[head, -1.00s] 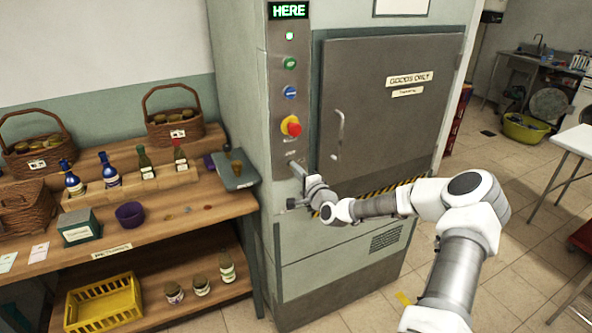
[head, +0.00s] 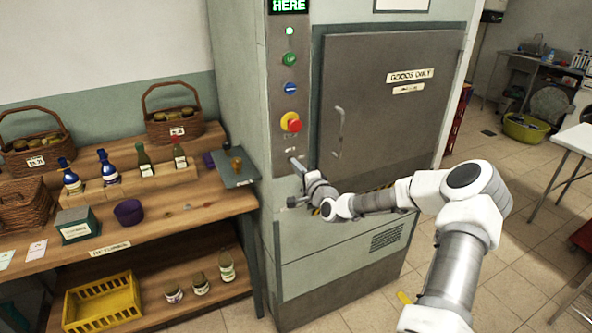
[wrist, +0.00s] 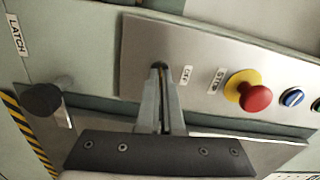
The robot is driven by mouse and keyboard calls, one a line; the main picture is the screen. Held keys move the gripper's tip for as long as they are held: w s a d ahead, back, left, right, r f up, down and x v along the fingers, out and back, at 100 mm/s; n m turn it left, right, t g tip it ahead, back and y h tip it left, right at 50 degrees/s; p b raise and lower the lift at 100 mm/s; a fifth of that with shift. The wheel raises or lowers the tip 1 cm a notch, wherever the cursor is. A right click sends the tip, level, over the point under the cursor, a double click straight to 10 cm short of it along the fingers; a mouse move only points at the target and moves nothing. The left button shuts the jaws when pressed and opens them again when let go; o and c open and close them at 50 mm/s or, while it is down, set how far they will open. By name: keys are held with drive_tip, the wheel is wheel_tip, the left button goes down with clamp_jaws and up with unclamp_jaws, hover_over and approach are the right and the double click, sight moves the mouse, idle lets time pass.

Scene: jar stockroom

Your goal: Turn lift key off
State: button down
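The lift's metal control panel (head: 283,72) is on the front of the grey-green lift housing. My gripper (head: 294,160) is at the bottom of this panel, below the red stop button. In the wrist view my gripper (wrist: 159,82) has its two fingers close together, pointing straight at the panel with their tips at the dark round key switch (wrist: 158,66). The fingers look shut on the lift key, which is almost wholly hidden between them. A small label (wrist: 187,75), apparently "OFF", is beside the switch. The key's angle cannot be made out.
The red stop button (wrist: 256,98) on its yellow ring stands out near the fingers. A dark latch knob (wrist: 41,100) sticks out on the other side. The closed lift door (head: 385,110) is right of the panel; a wooden shelf (head: 190,213) with jars stands left.

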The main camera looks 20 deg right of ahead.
drive_tip(key=shift+n+b, duration=8.4)
drive_tip(key=shift+b, duration=0.9)
drive_tip(key=c, duration=1.1)
unclamp_jaws()
drive_tip(key=s, duration=0.5)
drive_tip(key=s+p, duration=0.1)
drive_tip(key=s, duration=1.1)
drive_tip(key=shift+s+d, duration=0.2)
drive_tip(key=shift+d, duration=0.1)
drive_tip(key=shift+p, duration=0.3)
